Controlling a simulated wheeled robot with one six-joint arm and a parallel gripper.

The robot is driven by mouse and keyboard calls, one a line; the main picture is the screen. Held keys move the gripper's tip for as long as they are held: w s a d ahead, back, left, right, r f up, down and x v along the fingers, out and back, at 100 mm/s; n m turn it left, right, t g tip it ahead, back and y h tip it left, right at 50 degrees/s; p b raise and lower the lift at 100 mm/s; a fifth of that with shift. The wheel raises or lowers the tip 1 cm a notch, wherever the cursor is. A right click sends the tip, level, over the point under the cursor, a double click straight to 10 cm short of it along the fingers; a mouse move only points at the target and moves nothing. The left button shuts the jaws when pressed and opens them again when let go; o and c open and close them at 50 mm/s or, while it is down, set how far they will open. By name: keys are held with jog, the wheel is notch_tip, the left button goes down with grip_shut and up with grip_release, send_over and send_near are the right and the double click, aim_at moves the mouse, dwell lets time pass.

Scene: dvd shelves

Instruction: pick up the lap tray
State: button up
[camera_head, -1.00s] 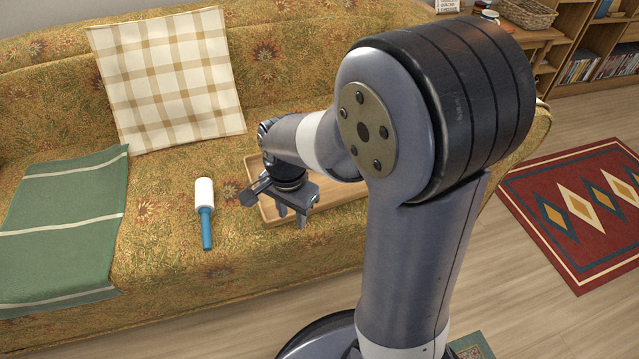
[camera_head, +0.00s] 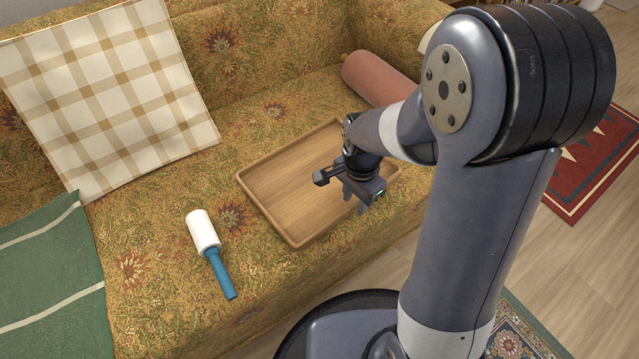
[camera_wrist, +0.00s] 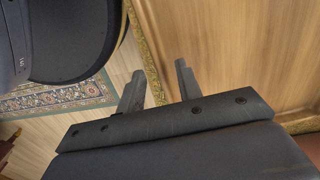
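The lap tray (camera_head: 290,186) is a shallow light-brown wooden tray with a raised rim, lying flat on the patterned sofa seat. My gripper (camera_head: 356,202) is over its right front part, and my arm hides some of that side. In the wrist view my gripper (camera_wrist: 158,76) has its two fingers apart, with nothing held between them. The tray's wood (camera_wrist: 225,45) fills the right of that view, and its near edge runs behind the gap between the fingers. I cannot tell the height of the fingertips above the rim.
A lint roller (camera_head: 210,247) with a blue handle lies left of the tray. A green striped cloth (camera_head: 55,275) and a checked cushion (camera_head: 110,90) are farther left. A reddish bolster (camera_head: 378,80) lies behind the tray. Bare floor (camera_head: 590,230) is at the right.

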jog(key=shift+f, duration=0.55)
jog(key=shift+c, duration=0.4)
grip_shut()
jog(key=shift+r, duration=0.1)
dwell(0.5)
